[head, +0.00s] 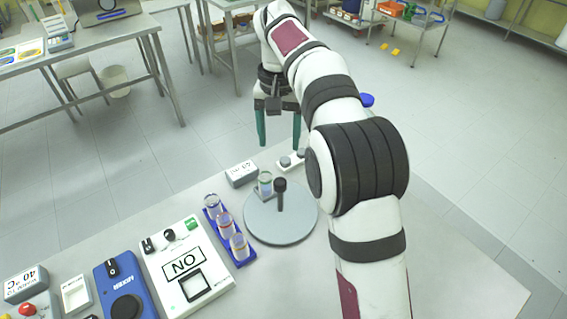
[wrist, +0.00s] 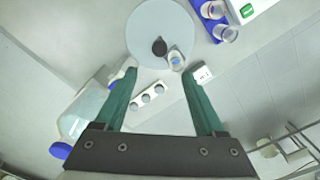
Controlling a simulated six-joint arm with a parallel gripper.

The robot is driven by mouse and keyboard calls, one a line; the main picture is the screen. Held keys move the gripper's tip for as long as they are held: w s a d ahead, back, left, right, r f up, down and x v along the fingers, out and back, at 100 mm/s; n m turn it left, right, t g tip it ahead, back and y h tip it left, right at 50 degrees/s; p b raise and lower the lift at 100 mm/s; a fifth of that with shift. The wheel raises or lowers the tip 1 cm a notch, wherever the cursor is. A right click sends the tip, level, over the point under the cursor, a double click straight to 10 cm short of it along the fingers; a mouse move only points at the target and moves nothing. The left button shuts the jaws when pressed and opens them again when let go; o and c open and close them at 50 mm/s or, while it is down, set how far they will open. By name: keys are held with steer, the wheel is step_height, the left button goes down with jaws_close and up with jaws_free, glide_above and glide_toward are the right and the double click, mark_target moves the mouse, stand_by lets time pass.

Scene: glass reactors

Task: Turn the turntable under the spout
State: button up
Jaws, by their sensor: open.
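The turntable (head: 300,225) is a flat grey disc on the table, also in the wrist view (wrist: 142,28). A dark upright knob (head: 280,192) stands on it, seen from above in the wrist view (wrist: 159,46). A small glass beaker (head: 265,184) stands near its rim, beside the knob; it also shows in the wrist view (wrist: 177,60). My gripper (head: 279,146) is open and empty, its green fingers pointing down beyond the turntable's far edge. In the wrist view the gripper (wrist: 158,75) has its fingers apart, with the turntable ahead. I cannot clearly make out the spout.
A glass vessel with blue caps (wrist: 82,122) lies left in the wrist view; my arm mostly hides it in the head view. A white strip with round knobs (head: 290,160), a small labelled box (head: 241,175) and a blue rack of beakers (head: 244,260) surround the turntable.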

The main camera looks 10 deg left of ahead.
mark_target(280, 181)
step_height(280, 181, down, 14)
steer(key=shift+r, duration=0.2)
jaws_close()
steer(key=shift+r, duration=0.1)
stand_by(1.2)
